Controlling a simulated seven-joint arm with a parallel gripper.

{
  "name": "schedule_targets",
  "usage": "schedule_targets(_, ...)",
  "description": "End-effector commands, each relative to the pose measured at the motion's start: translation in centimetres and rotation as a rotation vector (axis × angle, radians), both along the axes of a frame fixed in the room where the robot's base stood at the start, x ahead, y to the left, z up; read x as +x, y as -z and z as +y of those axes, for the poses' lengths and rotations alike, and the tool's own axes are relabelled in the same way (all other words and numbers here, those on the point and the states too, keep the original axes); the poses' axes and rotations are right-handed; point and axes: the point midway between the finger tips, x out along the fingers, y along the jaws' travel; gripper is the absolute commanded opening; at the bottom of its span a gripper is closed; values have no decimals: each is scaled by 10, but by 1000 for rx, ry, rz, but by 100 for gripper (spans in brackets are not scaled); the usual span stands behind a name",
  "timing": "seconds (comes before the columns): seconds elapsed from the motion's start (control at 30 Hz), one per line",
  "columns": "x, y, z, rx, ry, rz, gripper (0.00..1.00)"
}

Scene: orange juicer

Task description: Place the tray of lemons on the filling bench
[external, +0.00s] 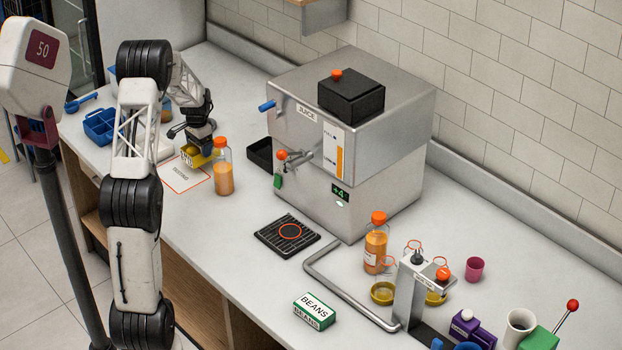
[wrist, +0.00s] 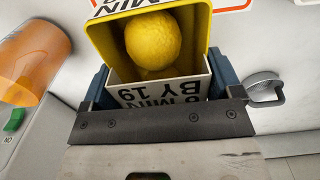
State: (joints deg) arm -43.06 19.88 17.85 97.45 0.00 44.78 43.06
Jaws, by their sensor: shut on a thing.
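The tray of lemons is a small yellow box (external: 197,158) with a white lettered label, beside the orange-capped juice bottle in the external view. In the wrist view I look into the yellow tray (wrist: 104,42) and see a lemon (wrist: 152,38) with more yellow fruit below it. My gripper (external: 199,143) is shut on the tray, its blue fingers on either side of it in the wrist view (wrist: 157,88). A white sheet with an orange outline (external: 183,178) lies on the counter just below the tray. I cannot tell whether the tray touches the counter.
The juice bottle (external: 223,172) stands close right of the tray. A blue caddy (external: 100,126) is to the left. The steel juicer (external: 345,135) stands to the right, with a black drip grate (external: 287,236) in front. The counter front between sheet and grate is clear.

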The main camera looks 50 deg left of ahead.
Motion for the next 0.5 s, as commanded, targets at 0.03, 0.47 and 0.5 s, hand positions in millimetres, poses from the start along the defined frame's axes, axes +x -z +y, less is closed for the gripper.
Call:
schedule_targets(0.03,0,-1,0,0,0,0,56)
schedule_targets(0.47,0,23,0,-1,0,1,56)
schedule_targets(0.5,0,28,0,-1,0,1,56)
